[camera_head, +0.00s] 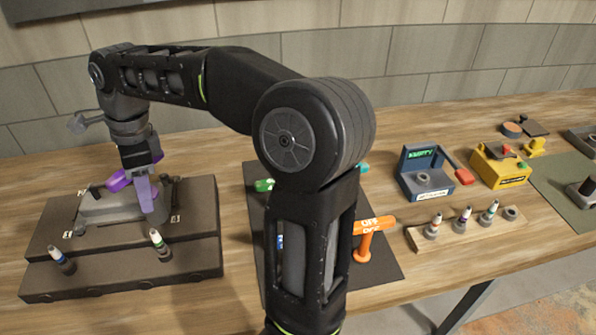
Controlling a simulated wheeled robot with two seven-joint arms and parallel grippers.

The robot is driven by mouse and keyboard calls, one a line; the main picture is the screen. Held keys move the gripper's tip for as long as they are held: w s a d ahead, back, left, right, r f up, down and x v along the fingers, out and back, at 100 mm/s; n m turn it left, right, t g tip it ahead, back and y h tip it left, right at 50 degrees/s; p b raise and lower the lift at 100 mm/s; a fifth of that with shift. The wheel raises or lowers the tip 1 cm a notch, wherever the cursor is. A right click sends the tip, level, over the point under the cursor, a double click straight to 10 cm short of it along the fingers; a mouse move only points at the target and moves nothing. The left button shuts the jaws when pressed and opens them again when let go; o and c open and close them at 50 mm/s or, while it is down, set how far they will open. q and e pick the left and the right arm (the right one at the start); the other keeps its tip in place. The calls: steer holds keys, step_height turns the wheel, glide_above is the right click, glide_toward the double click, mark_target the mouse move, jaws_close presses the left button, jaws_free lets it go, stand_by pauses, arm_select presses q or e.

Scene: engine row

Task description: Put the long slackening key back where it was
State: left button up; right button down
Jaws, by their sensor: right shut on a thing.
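My right gripper (142,188) points down over a grey metal block at the left and is shut on a purple handle (118,181). The handle appears to belong to the slackening key; its shaft is hidden, so I cannot tell its length or whether it sits in the block. The grey block (95,207) stands on a dark stepped base (190,262). A dark mat (388,268) lies in the middle, largely hidden by my right arm. An orange T-handled tool (366,240) stands upright on it. My left gripper is not in view.
Two marker-like pieces (160,245) stand on the base's front step. Green (264,185) and teal pieces show beside my arm. A wooden rack (462,235) with several small bottles, a blue-grey box (425,175) and a yellow box (499,168) stand at the right.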

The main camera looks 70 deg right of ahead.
steer(key=d+f+m+h, duration=0.15)
steer(key=d+m, duration=0.35)
steer(key=d, duration=0.6)
steer(key=d+f+m, duration=0.2)
steer(key=d+m, duration=0.2)
steer(key=d, duration=0.6)
steer(key=s+d+f+m, duration=0.2)
steer(key=s+d+m, duration=0.2)
steer(key=s+d, duration=0.3)
steer(key=s+d+f+m+h+b, duration=0.1)
steer(key=s+d+m, duration=0.3)
steer(key=d, duration=1.1)
steer(key=s+f, duration=0.1)
steer(key=s, duration=0.2)
steer(key=shift+m, duration=0.4)
steer(key=shift+f, duration=0.1)
step_height(320, 180, down, 6)
